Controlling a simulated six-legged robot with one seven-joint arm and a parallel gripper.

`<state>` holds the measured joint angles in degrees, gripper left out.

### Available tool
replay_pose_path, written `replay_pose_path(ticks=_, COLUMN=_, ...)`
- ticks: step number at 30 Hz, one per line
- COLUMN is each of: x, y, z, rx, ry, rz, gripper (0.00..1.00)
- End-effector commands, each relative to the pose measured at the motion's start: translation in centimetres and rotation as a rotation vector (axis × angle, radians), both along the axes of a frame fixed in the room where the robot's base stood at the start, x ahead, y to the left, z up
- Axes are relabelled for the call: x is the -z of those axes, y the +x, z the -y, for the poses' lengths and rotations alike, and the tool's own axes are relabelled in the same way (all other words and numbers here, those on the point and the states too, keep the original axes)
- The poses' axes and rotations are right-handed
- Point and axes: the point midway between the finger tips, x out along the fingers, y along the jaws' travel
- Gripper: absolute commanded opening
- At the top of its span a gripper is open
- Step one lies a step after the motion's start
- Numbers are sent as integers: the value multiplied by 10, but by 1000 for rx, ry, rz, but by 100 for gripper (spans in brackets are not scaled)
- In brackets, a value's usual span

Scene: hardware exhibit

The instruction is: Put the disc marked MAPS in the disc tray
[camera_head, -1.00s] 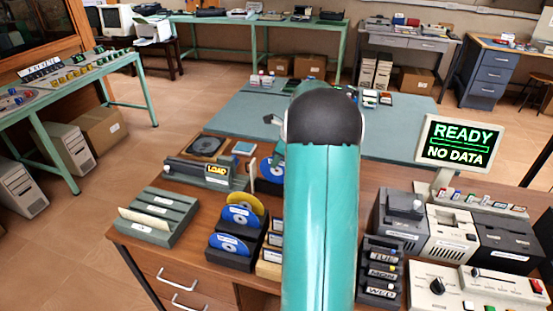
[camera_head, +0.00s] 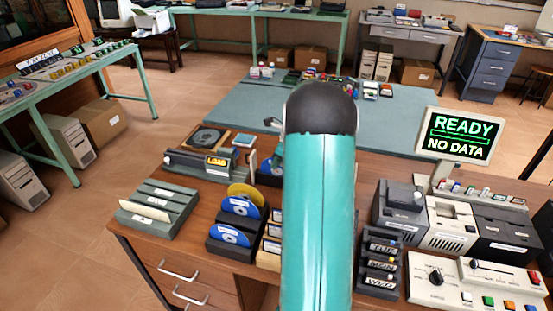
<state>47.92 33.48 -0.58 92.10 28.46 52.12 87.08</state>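Blue and gold discs stand in a black rack (camera_head: 232,238) on the brown desk; two blue discs (camera_head: 241,207) (camera_head: 230,234) and a gold disc (camera_head: 246,192) show. Their labels are too small to read, so I cannot tell which is marked MAPS. Another blue disc (camera_head: 277,157) shows partly beside my arm, above a dark holder. A grey unit with a yellow LOAD sign (camera_head: 218,162) stands behind the rack. Behind it is a dark tray with a round recess (camera_head: 207,138), apparently the disc tray.
A grey slotted rack (camera_head: 158,208) stands at the desk's left. Right are a READY / NO DATA screen (camera_head: 460,137), grey machines (camera_head: 450,228) and a black rack of labelled cartridges (camera_head: 379,262).

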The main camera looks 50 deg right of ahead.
Motion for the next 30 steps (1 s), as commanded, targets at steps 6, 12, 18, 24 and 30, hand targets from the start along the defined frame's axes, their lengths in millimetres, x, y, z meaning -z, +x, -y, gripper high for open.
replay_pose_path(ticks=6, x=3, y=0, z=0, rx=0, ry=0, rz=0, gripper=0)
replay_pose_path(ticks=12, x=3, y=0, z=0, rx=0, ry=0, rz=0, gripper=0)
replay_pose_path(ticks=18, x=3, y=0, z=0, rx=0, ry=0, rz=0, gripper=27)
replay_pose_path(ticks=24, x=3, y=0, z=0, rx=0, ry=1, rz=0, gripper=27)
replay_pose_path(ticks=30, x=-6, y=0, z=0, rx=-1, ry=-1, rz=1, gripper=27)
